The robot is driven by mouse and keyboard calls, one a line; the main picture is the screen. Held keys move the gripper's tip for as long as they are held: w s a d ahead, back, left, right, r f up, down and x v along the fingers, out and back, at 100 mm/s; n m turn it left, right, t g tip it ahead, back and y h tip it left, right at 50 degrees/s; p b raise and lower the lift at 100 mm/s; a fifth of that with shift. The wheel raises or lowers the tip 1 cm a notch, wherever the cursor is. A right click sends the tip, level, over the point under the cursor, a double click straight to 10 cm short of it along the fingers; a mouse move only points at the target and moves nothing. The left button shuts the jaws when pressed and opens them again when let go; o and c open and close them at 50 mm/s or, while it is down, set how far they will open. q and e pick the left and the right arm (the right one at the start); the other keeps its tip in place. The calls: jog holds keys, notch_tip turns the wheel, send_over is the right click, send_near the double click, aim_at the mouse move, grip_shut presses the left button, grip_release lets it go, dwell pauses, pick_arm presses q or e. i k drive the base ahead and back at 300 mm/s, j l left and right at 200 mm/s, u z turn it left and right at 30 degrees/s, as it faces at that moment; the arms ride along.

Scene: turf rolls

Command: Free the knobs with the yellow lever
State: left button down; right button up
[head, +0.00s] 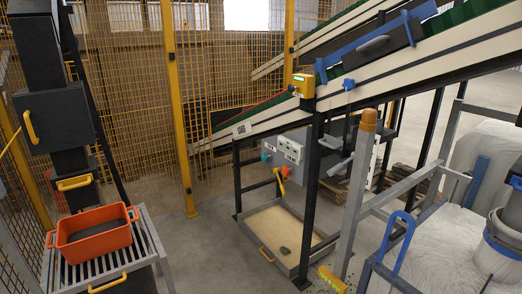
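A yellow lever-like part (281,180) hangs below the lower conveyor, by a dark frame bar. Above it is a grey box (297,136) with pale panels (290,150) on its front. Small dark marks on the panels may be knobs, but they are too small to tell. A teal round part (265,156) sits at the box's left side. Whether anything blocks or covers the knobs cannot be told. Neither of my grippers can be made out in the head view.
An inclined conveyor (400,75) crosses above a shallow sand-coloured tray (272,226) on the floor. An orange crate (93,222) stands on a slatted rack at left. A grey post (352,200) and rails stand at right. Floor before the tray is clear.

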aim_at(281, 184)
jog(key=i+j, duration=0.1)
jog(key=i, duration=0.5)
jog(key=i+j+z, duration=0.1)
jog(key=i, duration=0.55)
jog(key=i+j+z, duration=1.1)
jog(key=i+l, duration=0.05)
jog(key=i, duration=0.05)
